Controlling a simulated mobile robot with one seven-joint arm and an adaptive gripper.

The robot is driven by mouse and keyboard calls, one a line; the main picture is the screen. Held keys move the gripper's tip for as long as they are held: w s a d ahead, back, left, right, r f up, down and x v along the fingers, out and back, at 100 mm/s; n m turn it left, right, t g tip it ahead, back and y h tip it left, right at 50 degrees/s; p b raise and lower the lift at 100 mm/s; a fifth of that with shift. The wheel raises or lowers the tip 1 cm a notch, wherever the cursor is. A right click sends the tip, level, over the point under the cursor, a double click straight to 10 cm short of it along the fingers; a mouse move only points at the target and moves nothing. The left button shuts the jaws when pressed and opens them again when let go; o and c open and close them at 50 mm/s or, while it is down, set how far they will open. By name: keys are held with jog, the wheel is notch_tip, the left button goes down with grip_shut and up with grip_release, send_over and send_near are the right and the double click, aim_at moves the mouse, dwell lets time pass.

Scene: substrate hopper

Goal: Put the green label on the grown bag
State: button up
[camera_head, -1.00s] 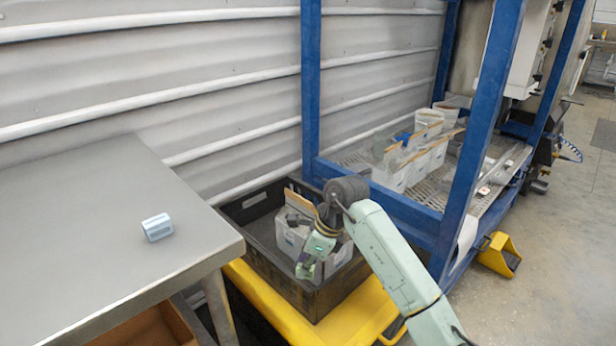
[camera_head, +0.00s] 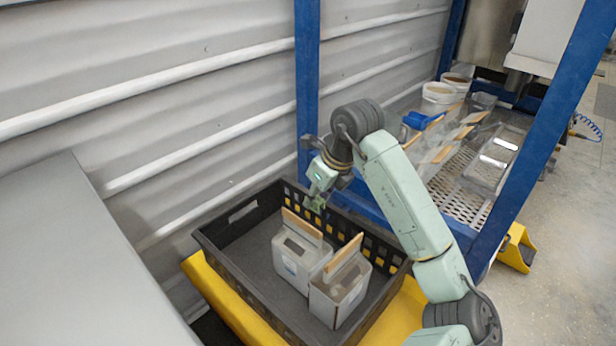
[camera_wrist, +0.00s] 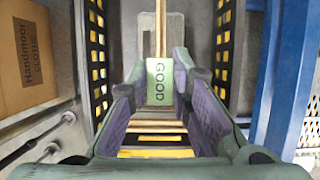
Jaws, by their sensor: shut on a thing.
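A green label (camera_wrist: 159,82) reading GOOD is held between the fingertips of my gripper (camera_wrist: 160,88) in the wrist view. In the head view my gripper (camera_head: 316,198) is above the far edge of the black crate, with a small bit of green at its tip. Two whitish bags with wooden bars on top stand side by side in the crate: a left one (camera_head: 294,262) and a right one (camera_head: 342,290). My gripper is apart from both. In the wrist view a wooden bar and a pale bag top (camera_wrist: 147,42) show beyond the label. I cannot tell which bag is grown.
The black crate (camera_head: 228,262) has slotted walls and sits on a yellow base (camera_head: 222,297). Blue frame posts (camera_head: 307,75) stand behind and right. A rack shelf (camera_head: 468,200) holds several more bags. A bare grey table (camera_head: 75,270) is at left. A cardboard box (camera_wrist: 38,55) shows in the wrist view.

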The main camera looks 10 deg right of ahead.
jog(key=shift+w, duration=0.25)
jog(key=shift+s+f+b, duration=0.15)
jog(key=shift+f+b, duration=0.25)
jog(key=shift+f, duration=0.25)
jog(key=b, duration=0.2)
send_over(310, 228)
jog(key=shift+s+d+f, duration=0.1)
jog(key=shift+d+f, duration=0.15)
jog(key=shift+f, duration=0.9)
jog(key=shift+s+d+f, duration=0.1)
jog(key=shift+d+f, duration=0.1)
jog(key=shift+f, duration=0.9)
notch_tip(310, 228, down, 3)
jog(key=b, duration=0.3)
jog(key=shift+b, duration=0.35)
jog(key=shift+b, duration=0.3)
jog(key=o, duration=0.8)
